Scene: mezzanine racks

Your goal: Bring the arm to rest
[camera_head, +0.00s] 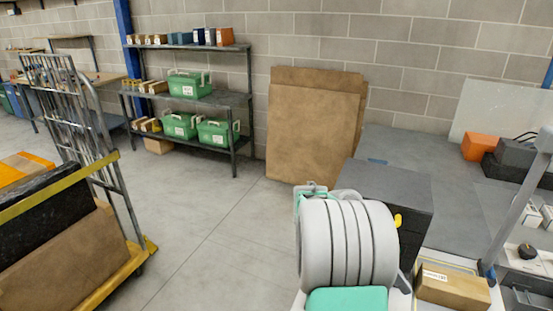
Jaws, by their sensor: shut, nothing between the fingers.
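My own arm shows at the bottom centre as thick pale grey ribbed links (348,243) with teal parts. It is folded close in front of the camera. A small grey and teal part of it shows just behind the ribbed links. I cannot make out any gripper fingers, which are hidden or outside the picture.
A dark grey block (388,185) stands right behind my arm, and a cardboard box (453,287) lies to its right. Brown boards (313,125) lean on the wall. A shelf rack (190,98) holds green crates. A loaded trolley (140,252) stands left. The floor (215,225) between is clear.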

